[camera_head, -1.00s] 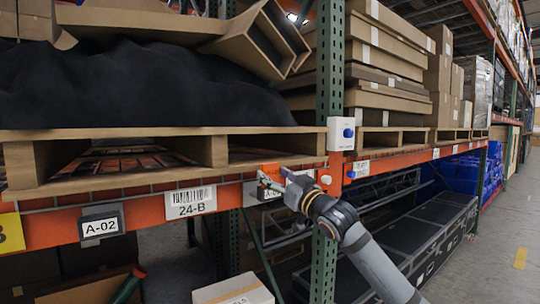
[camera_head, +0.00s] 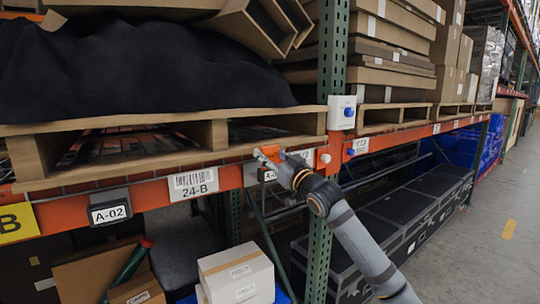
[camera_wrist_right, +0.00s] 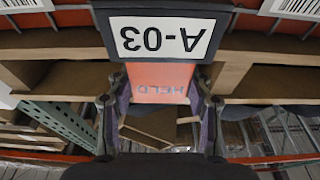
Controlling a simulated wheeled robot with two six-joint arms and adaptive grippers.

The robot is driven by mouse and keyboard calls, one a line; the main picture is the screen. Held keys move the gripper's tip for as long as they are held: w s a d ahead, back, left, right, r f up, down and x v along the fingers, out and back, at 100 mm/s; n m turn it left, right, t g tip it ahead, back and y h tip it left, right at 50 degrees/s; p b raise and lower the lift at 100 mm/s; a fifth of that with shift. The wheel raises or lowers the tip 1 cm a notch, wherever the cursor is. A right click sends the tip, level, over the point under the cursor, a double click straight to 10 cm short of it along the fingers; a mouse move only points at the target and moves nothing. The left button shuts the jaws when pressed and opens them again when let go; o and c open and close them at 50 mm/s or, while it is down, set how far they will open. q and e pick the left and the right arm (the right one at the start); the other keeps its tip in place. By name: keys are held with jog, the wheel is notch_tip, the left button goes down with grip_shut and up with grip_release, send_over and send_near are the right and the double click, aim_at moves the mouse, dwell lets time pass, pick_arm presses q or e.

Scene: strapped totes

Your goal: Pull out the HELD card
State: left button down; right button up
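The orange HELD card (camera_wrist_right: 160,82) stands at the A-03 label holder (camera_wrist_right: 162,36), and its lettering is upside down in the wrist view. In the head view the card (camera_head: 271,149) shows as a small orange patch above the partly hidden A-03 label (camera_head: 269,175). My right gripper (camera_wrist_right: 161,92) has its fingers apart, one on each side of the card. I see slight gaps at the card's edges, so the gripper looks open around it. In the head view my right gripper (camera_head: 268,158) is at the front of the orange beam. My left gripper is not in view.
The orange beam (camera_head: 70,213) carries a pallet (camera_head: 180,135) just above the card. A green upright (camera_head: 332,60) with a white box with a blue button (camera_head: 341,112) stands close to the right. Boxes (camera_head: 235,272) stand below. The aisle at right is clear.

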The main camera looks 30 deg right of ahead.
jog(key=c, duration=0.3)
jog(key=shift+r+p, duration=1.25)
jog(key=shift+r, duration=0.2)
jog(key=shift+c, duration=0.2)
jog(key=shift+r, duration=1.1)
jog(key=s+b, duration=1)
jog(key=b, duration=0.2)
jog(key=shift+d+b, duration=0.35)
